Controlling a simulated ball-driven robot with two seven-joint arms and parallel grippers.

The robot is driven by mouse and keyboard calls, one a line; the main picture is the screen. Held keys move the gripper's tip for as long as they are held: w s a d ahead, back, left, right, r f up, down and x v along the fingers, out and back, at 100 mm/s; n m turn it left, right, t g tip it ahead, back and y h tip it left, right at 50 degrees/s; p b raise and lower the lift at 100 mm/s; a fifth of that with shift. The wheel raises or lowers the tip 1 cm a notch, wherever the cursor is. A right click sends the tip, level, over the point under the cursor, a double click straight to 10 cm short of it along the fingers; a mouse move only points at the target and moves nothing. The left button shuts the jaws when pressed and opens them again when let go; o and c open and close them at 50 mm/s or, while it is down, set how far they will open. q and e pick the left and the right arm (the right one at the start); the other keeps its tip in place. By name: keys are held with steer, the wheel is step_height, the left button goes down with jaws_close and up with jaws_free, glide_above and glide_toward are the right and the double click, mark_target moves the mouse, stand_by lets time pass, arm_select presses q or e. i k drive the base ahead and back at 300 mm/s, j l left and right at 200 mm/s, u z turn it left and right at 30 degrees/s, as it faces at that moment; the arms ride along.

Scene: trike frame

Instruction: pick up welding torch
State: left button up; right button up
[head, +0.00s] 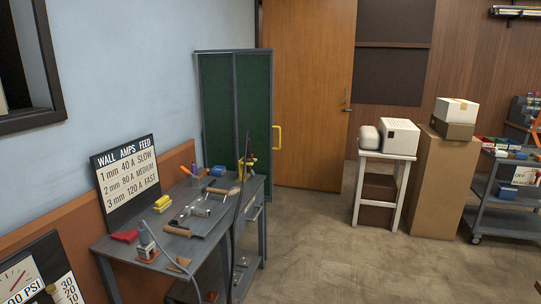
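I cannot tell for certain which item is the welding torch. A small grey-blue tool with an orange base (147,243) stands at the near left corner of the grey metal workbench (205,245). A pale hose runs from its top down over the bench's front edge. Grey metal tools with a brown handle (180,231) lie mid-bench. A wooden-handled tool (222,191) lies farther back. A thin dark cable or rod (240,190) rises at the bench's right side. Neither of my grippers is in view.
A yellow block (162,203), a red item (125,235) and a pen cup (217,171) crowd the bench. A settings sign (128,180) leans behind it. A green cabinet (218,115) stands beyond. Open floor (320,250) lies to the right, before a white stand (384,190) and a cart (505,205).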

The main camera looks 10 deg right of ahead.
mark_target(249, 159)
steer(key=i+l+z, duration=0.3)
steer(key=i, duration=0.25)
steer(key=i+l+z, duration=0.1)
steer(key=i+z, duration=0.25)
steer(key=i, duration=0.2)
steer(key=i+u, duration=0.35)
steer(key=u, duration=0.15)
steer(key=i+u, duration=0.35)
steer(key=u, duration=0.15)
